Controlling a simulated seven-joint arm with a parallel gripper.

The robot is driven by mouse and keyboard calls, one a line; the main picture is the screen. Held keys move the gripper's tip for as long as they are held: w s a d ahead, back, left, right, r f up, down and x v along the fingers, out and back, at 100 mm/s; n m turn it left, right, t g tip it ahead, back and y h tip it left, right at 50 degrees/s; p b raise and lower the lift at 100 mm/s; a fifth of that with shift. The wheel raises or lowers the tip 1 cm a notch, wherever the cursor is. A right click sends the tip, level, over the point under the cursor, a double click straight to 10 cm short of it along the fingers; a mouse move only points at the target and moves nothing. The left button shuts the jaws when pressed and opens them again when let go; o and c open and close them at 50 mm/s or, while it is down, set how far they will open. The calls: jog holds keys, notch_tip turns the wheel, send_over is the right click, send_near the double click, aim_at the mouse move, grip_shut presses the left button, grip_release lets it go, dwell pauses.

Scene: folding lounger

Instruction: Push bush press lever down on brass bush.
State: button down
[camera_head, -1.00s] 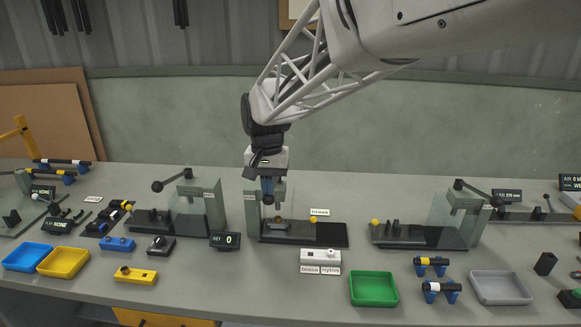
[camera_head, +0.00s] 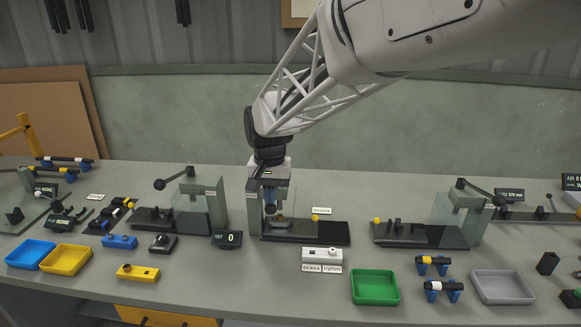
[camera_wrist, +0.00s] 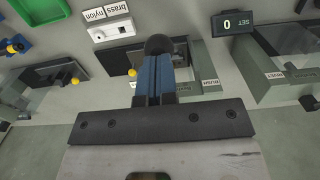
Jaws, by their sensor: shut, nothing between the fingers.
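The bush press (camera_head: 334,233) stands mid-bench, with a dark base and a grey-green upright; its BUSH label shows in the wrist view. My gripper (camera_head: 270,203) is over the press with its blue fingers shut together. The lever's black ball knob (camera_head: 270,209) is at the fingertips; it also shows in the wrist view (camera_wrist: 158,44), just beyond my fingers (camera_wrist: 156,55). Whether they touch is not clear. The lever's arm is mostly hidden. A small part sits on the press base under the gripper, but I cannot make out a brass bush there.
A white holder (camera_head: 322,255) labelled brass and nylon lies in front of the press. A green tray (camera_head: 375,287) is to its right front. Similar presses stand left (camera_head: 210,205) and right (camera_head: 458,218). A display (camera_head: 227,239) reading 0 is left of the bush press.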

jog(key=shift+s+f, duration=0.1)
jog(key=shift+f, duration=2.3)
jog(key=shift+r, duration=0.1)
jog(key=shift+w+r, duration=0.2)
jog(key=shift+r, duration=4.9)
notch_tip(320, 180, up, 7)
send_over(271, 210)
jog(key=w, duration=0.3)
jog(key=shift+s+a, duration=0.15)
jog(key=shift+s, duration=0.1)
